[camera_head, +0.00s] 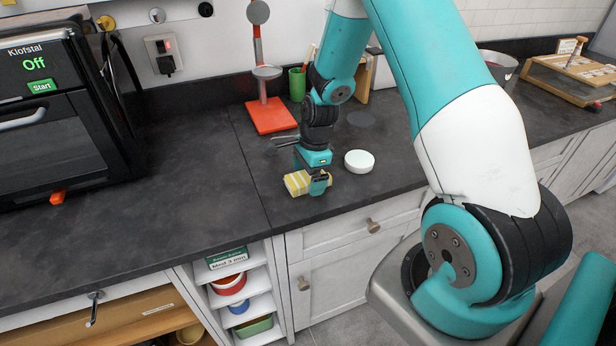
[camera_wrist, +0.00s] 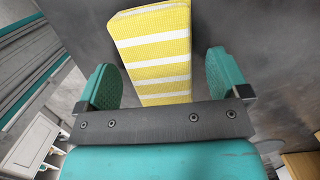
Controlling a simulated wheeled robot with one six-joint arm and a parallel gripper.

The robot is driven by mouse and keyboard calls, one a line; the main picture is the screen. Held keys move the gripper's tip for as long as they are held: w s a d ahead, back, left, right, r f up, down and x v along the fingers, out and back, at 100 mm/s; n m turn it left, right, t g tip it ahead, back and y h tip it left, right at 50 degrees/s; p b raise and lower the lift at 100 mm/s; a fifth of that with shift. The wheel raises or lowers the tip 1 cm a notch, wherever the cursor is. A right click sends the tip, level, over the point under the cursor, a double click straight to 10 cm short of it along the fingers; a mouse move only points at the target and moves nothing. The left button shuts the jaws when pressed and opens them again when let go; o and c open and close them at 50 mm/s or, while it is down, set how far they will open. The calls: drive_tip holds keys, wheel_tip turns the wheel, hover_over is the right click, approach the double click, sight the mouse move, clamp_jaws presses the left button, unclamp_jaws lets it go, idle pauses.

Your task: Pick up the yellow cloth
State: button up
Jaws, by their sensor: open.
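The yellow cloth (camera_head: 297,183) has white stripes and lies on the dark counter near its front edge. In the wrist view the cloth (camera_wrist: 155,50) is a thick folded block that reaches from the top of the picture down between my fingers. My gripper (camera_head: 318,182) is low over the counter at the cloth's right end. Its two teal fingers are apart, one on each side of the cloth's near end, and in the wrist view my gripper (camera_wrist: 165,82) shows gaps on both sides. The very end of the cloth is hidden behind the gripper's dark bar.
A round white object (camera_head: 359,161) sits close to the right of my gripper. A red-based stand (camera_head: 270,115) and a green cup (camera_head: 297,84) are behind. A black oven (camera_head: 60,120) stands at the left. The counter left of the cloth is clear.

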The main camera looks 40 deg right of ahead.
drive_tip(key=shift+f, duration=0.25)
drive_tip(key=c, duration=1)
drive_tip(key=shift+r, duration=0.1)
wheel_tip(320, 180, up, 20)
drive_tip(key=b, duration=0.2)
drive_tip(key=o, duration=0.4)
drive_tip(key=c, duration=0.3)
drive_tip(key=shift+a, duration=0.15)
drive_tip(key=shift+c, duration=0.2)
